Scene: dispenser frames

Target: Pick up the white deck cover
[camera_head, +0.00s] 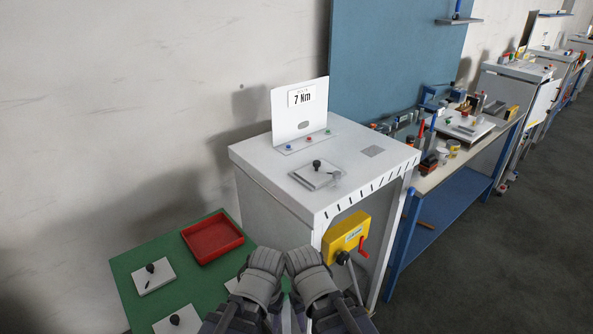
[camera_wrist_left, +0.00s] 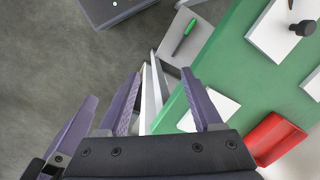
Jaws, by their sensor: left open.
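A flat white plate with a black knob (camera_head: 330,180) lies on top of the white cabinet. Similar white plates with black knobs lie on the green table, one at the left (camera_head: 142,280) and one at its front edge (camera_head: 163,328). I cannot tell which is the deck cover. In the left wrist view a white plate with a black knob (camera_wrist_left: 270,38) lies at the upper right, and a white patch (camera_wrist_left: 222,108) lies nearer. My left gripper (camera_wrist_left: 160,75) is open and empty, over the green table's edge. My right gripper (camera_head: 306,262) is beside it; its jaws cannot be made out.
A red tray (camera_head: 212,239) stands on the green table (camera_head: 128,270). A blue workbench (camera_head: 437,192) with tools stands to the right. Grey floor is open at far right.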

